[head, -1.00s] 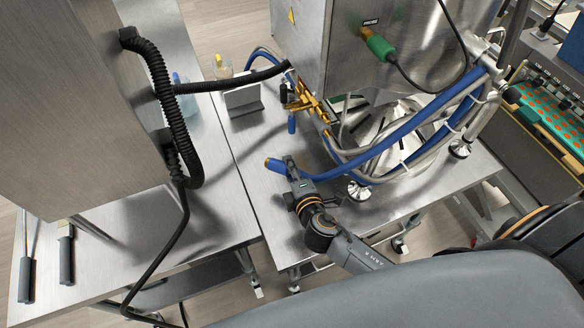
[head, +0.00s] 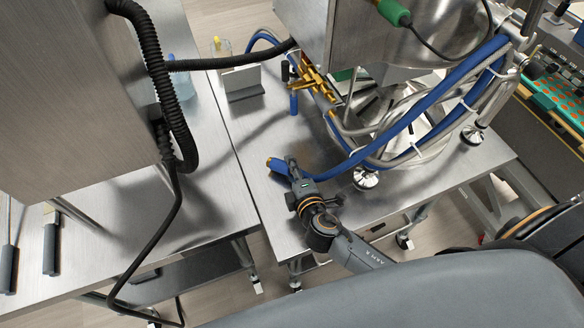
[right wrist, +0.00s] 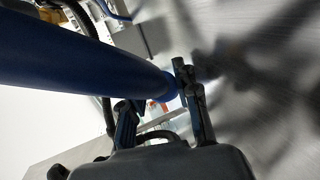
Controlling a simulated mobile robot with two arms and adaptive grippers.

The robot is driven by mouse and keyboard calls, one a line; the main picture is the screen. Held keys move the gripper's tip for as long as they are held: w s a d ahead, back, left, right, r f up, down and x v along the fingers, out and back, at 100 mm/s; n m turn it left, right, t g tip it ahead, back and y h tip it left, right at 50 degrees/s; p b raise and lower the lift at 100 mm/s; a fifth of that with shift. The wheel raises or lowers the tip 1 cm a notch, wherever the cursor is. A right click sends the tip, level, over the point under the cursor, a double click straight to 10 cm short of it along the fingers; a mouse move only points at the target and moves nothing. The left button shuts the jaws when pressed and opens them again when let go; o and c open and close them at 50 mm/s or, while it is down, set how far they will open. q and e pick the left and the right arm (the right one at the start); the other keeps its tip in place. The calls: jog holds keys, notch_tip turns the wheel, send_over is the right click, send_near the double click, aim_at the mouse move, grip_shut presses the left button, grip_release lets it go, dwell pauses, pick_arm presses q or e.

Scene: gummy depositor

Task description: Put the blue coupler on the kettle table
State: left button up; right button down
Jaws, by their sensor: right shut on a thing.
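The blue coupler (head: 278,167) shows in the head view at the end of a blue hose, with an orange-yellow mouth facing left. My right gripper (head: 293,170) is shut around it, over the left front part of the kettle table (head: 262,203). I cannot tell whether the coupler touches the steel top. In the right wrist view, a blue hose or coupler body (right wrist: 90,62) crosses the upper left and reaches the fingers of my right gripper (right wrist: 165,105); its gripped end is partly hidden. My left gripper is not in view.
The kettle (head: 365,35) stands on the table, with blue and grey hoses looping around its legs. A brass manifold (head: 317,82) and a small upright plate (head: 242,80) are behind the coupler. A second steel table (head: 130,235) with a black corrugated hose (head: 160,70) lies left.

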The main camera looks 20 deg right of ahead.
jog(key=c, duration=0.9)
grip_release()
jog(key=v, duration=1.2)
jog(key=shift+r, duration=0.1)
